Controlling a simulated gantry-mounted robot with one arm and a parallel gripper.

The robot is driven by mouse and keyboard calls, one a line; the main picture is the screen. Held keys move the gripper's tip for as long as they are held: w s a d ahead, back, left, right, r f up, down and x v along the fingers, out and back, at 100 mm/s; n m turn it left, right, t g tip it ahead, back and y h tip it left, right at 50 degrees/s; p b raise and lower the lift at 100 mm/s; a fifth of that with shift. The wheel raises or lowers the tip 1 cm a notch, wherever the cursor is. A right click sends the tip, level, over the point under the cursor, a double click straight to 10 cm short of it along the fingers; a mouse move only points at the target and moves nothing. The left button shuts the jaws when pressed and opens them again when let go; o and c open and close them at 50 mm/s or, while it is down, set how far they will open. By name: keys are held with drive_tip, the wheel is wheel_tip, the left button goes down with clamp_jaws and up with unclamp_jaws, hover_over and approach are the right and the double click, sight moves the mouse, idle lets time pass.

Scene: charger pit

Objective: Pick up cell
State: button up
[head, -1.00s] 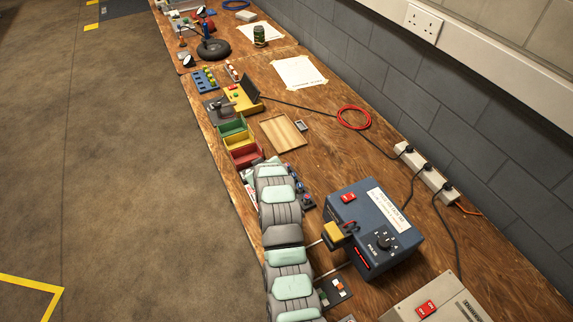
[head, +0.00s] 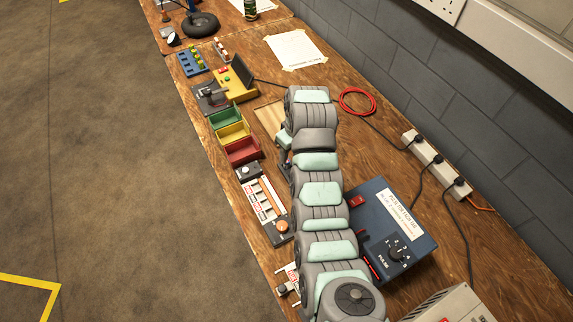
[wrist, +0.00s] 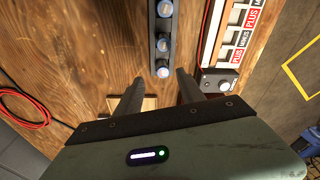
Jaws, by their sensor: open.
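A holder with plus and minus labels (head: 262,203) lies left of my arm, beside a small button box (head: 248,171). Red (head: 242,151), yellow and green bins stand beyond. A blue machine (head: 385,235) stands right. A wooden tray (head: 266,118) is partly covered.

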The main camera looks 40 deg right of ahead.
drive_tip(key=shift+w+a+f+b, duration=0.1)
drive_tip(key=shift+w+f+b, duration=0.1)
drive_tip(key=shift+f, duration=0.65)
drive_tip(key=shift+w+a+f+b, duration=0.1)
drive_tip(key=shift+w+f, duration=0.15)
drive_tip(key=shift+f, duration=0.65)
drive_tip(key=shift+w+a+f+b, duration=0.1)
drive_tip(key=shift+w+f+b, duration=0.1)
drive_tip(key=shift+f, duration=0.65)
drive_tip(key=shift+c, duration=0.6)
clamp_jaws()
